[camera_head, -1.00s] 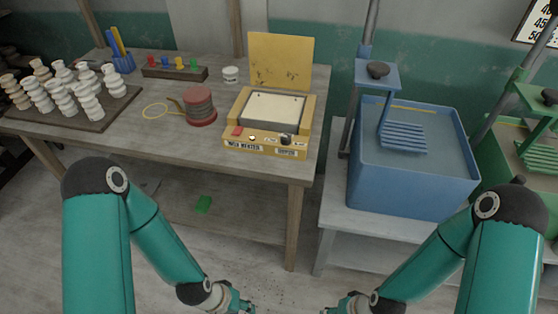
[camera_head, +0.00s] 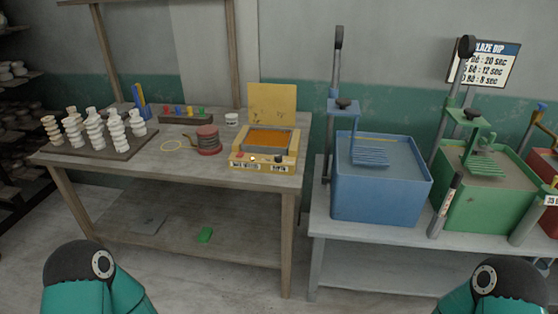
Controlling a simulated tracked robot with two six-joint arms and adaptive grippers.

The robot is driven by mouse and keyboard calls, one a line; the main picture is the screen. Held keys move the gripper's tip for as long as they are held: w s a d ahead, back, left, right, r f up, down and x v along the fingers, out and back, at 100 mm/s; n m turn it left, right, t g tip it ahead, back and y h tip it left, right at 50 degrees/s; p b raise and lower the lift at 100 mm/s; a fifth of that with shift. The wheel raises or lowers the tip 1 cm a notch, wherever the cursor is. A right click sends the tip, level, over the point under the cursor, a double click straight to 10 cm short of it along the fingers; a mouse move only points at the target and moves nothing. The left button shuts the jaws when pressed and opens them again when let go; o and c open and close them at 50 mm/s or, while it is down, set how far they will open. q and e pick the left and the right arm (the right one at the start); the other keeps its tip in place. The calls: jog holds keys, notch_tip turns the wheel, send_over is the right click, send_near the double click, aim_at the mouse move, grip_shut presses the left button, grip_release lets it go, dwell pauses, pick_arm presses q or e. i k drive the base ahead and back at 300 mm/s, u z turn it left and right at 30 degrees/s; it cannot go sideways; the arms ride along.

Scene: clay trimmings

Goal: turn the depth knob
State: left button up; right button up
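No label reading depth shows on any knob. A black knob (camera_head: 344,103) sits on the blue bracket above the blue tank (camera_head: 382,205). A similar black knob (camera_head: 473,113) sits on the green bracket over the green tank (camera_head: 488,210). The yellow wax melter (camera_head: 262,159) on the wooden table has a small dark knob (camera_head: 281,158) on its front and orange contents. Only my upper arm links show at the bottom left and right. Both grippers are out of view.
The wooden table (camera_head: 225,174) also bears white ribbed pieces (camera_head: 116,128) on a board and a red spool (camera_head: 208,138). A grey bench (camera_head: 345,234) carries the tanks. A dark-topped cylinder (camera_head: 445,205) stands in front of them. Floor shows before the table.

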aim_at(278, 158)
jog(key=u, duration=0.35)
jog(key=i, duration=0.85)
